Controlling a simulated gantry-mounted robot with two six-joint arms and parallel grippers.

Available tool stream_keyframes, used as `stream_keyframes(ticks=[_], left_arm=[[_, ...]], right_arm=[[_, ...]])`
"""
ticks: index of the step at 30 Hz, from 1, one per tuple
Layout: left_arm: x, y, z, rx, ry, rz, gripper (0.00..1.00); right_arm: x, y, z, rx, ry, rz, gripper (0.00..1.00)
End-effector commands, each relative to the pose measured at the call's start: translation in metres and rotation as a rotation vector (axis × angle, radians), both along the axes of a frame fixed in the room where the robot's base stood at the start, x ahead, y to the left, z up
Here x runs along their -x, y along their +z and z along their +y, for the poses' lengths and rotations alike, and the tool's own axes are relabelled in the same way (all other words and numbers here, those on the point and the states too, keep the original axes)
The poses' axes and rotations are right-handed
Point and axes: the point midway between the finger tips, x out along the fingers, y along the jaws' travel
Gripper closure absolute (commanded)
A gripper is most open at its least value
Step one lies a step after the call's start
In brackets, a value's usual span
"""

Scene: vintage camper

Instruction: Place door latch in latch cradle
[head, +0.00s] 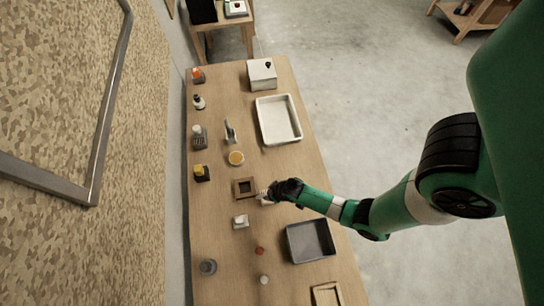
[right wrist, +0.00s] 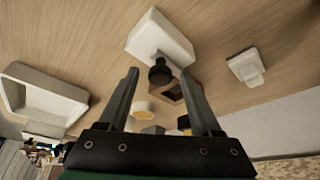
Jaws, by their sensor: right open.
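The door latch seems to be the white block with a black knob (right wrist: 160,40) in the right wrist view. In the head view its pale body (head: 265,197) shows beside my right gripper (head: 281,190), which partly hides it. My right gripper (right wrist: 160,74) is open, with the black knob between its fingertips in the wrist view. I cannot tell whether the fingers touch it. The latch cradle seems to be the brown square frame with a dark middle (head: 236,188), just left of the latch in the head view. My left gripper is not in view.
A white tray (head: 260,122) and a white box (head: 257,77) stand farther back. A grey tray (head: 292,247) is nearer. A small white fixture (head: 241,222) and a yellow-topped round container (head: 236,158) stand near the cradle. Several small items line the table's left edge.

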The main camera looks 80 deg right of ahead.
Motion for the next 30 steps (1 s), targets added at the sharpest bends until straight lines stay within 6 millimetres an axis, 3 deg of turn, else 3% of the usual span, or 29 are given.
stream_keyframes(ticks=[5, 12, 27, 30], left_arm=[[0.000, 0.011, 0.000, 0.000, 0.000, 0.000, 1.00], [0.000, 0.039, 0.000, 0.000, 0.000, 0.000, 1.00], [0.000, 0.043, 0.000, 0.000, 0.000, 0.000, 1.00], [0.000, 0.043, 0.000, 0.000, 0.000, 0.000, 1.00]], right_arm=[[0.006, 0.020, 0.003, 0.000, 0.000, -0.001, 0.34], [0.021, 0.067, 0.012, 0.000, 0.001, 0.001, 0.34], [0.025, 0.072, 0.014, 0.000, 0.000, -0.001, 0.34], [0.011, 0.080, 0.011, 0.009, 0.008, -0.028, 0.34]])
